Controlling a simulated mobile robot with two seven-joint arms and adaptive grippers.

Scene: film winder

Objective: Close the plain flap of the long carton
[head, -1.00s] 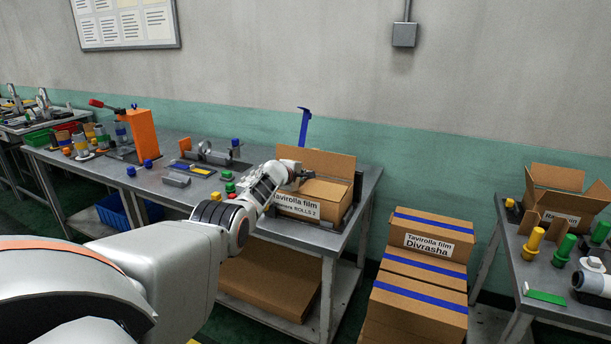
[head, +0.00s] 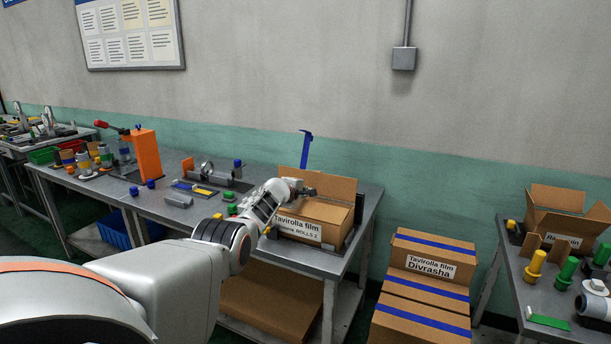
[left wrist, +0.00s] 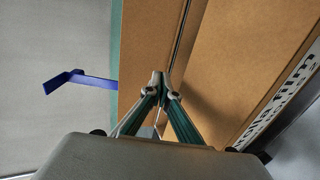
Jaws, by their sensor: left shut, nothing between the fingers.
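The long carton (head: 336,236) sits on the middle table, with a white label "Tavirolla film" on its front. A plain brown flap (head: 335,188) stands up along its back side; a flat brown panel (head: 318,209) lies over the top in front. My left gripper (head: 309,191) is shut and empty, above the carton just in front of the standing flap. In the left wrist view its fingertips (left wrist: 161,78) are over the standing flap (left wrist: 143,40) and a dark gap beside the flat panel (left wrist: 240,50). Whether they touch the flap I cannot tell. My right gripper is not visible.
A blue upright piece (head: 305,150) rises behind the carton. Small parts and an orange stand (head: 145,155) occupy the table (head: 105,190) to the left. Stacked cartons (head: 430,268) stand on the right, and an open carton (head: 560,205) sits on the right table.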

